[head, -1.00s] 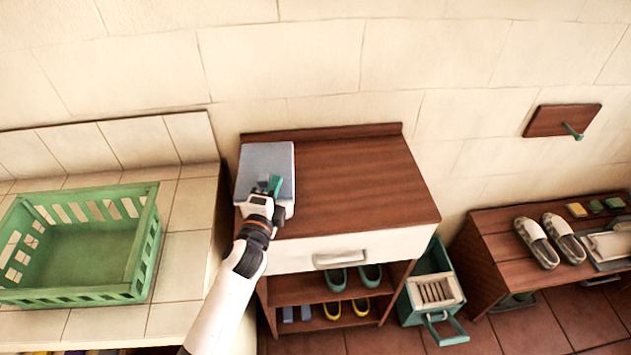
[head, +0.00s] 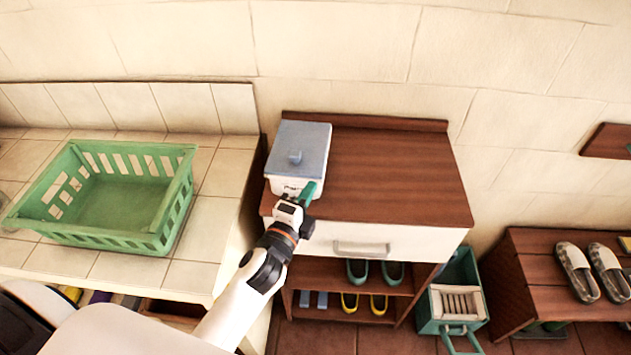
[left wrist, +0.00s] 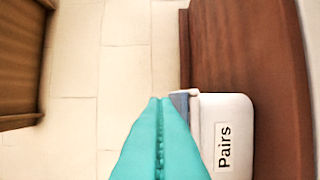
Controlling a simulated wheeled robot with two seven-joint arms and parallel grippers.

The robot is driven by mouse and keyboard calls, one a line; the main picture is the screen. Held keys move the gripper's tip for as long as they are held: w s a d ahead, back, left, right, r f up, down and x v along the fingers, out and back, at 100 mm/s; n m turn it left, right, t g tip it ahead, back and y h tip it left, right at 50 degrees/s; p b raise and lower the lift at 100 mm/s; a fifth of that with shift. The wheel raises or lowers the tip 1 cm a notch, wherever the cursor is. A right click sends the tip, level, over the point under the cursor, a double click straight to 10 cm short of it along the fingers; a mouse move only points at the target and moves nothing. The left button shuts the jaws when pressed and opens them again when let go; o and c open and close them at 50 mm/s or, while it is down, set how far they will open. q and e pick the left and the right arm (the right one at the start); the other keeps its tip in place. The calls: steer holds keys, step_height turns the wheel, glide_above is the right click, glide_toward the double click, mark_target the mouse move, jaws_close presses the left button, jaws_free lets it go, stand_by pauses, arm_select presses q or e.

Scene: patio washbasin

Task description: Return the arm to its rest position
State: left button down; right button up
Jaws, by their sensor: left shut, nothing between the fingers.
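My left gripper (head: 306,192) is in front of a white box with a blue-grey lid (head: 298,148) on the wooden cabinet top. Its teal fingers are shut with nothing between them, and they also show pressed together in the left wrist view (left wrist: 160,125). The box's lid is on, with a small knob on top. In the left wrist view the white box (left wrist: 227,130) bears a label reading "Pairs", and the fingers overlap its edge in the picture. I cannot tell whether they touch it. My right gripper is not in view.
A green basket (head: 115,205) stands on the tiled counter (head: 215,190) at left. The cabinet top (head: 390,165) is clear right of the box. The drawer (head: 365,246) is shut, with shoes below. A teal crate (head: 433,320) and a bench with slippers (head: 578,270) are at right.

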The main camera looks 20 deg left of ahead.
arm_select(q)
steer(key=s+f+n+g+b, duration=0.1)
steer(key=s+f+n+g, duration=0.25)
steer(key=f, duration=0.85)
steer(key=s+a+f+n+g, duration=0.15)
steer(key=s+f, duration=0.25)
steer(key=f, duration=0.8)
steer(key=s+d+f+n+g+b, duration=0.1)
steer(key=s+f+n+g, duration=0.25)
steer(key=f, duration=0.75)
steer(key=s+a+f+n+g, duration=0.1)
steer(key=s+f+n+g, duration=0.1)
steer(key=s+f, duration=0.4)
steer(key=s+a+f+n+g, duration=0.2)
steer(key=s+f, duration=0.5)
steer(key=s, duration=0.7)
steer(key=s+a+f+n+g+y+b, duration=0.1)
steer(key=s+f+n+g, duration=0.2)
steer(key=s+f, duration=0.4)
steer(key=s+g, duration=0.1)
steer(key=s, duration=0.2)
steer(key=shift+s+a+n, duration=0.15)
steer(key=shift+s+n, duration=0.1)
steer(key=shift+n, duration=0.1)
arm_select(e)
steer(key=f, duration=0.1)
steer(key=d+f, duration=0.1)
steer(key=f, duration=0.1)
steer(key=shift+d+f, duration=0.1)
